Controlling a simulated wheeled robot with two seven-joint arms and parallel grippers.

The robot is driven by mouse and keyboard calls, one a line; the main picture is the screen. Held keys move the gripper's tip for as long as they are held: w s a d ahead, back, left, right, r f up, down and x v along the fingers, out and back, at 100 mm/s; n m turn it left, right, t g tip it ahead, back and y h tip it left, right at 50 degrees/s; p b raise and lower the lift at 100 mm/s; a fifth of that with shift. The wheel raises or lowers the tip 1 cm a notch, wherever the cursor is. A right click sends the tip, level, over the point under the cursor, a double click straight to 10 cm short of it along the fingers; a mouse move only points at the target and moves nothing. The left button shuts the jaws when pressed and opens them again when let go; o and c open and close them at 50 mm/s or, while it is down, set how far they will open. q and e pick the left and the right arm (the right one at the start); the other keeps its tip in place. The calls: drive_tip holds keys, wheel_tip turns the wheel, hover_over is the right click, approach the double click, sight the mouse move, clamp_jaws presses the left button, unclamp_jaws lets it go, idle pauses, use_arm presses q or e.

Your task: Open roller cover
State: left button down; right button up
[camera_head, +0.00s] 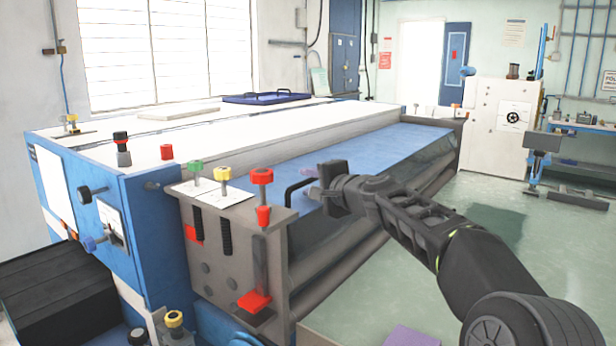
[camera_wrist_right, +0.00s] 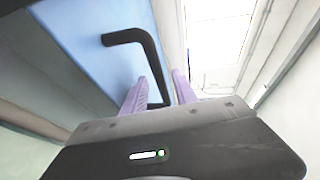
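The roller cover (camera_head: 375,147) is a long blue panel along the front of the machine, lying down over the rollers. It also shows in the wrist view (camera_wrist_right: 95,62). A black bent handle (camera_head: 290,188) stands up from its near end; the handle also shows in the wrist view (camera_wrist_right: 148,58). My right gripper (camera_head: 311,180) is at this handle. In the wrist view its two purple fingers (camera_wrist_right: 159,84) are apart, with one leg of the handle between them. A gap shows beside the right finger; I cannot tell whether the left finger touches. My left gripper is out of view.
A grey end plate with a red-knobbed screw (camera_head: 262,177) stands just left of the handle. Green and yellow knobs (camera_head: 222,174) are beside it. A blue tray (camera_head: 266,97) lies on the machine's white top. The floor (camera_head: 480,215) at the right is open.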

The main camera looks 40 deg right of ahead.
drive_tip(key=shift+w+f, duration=0.1)
drive_tip(key=shift+w, duration=0.5)
clamp_jaws()
idle(1.1)
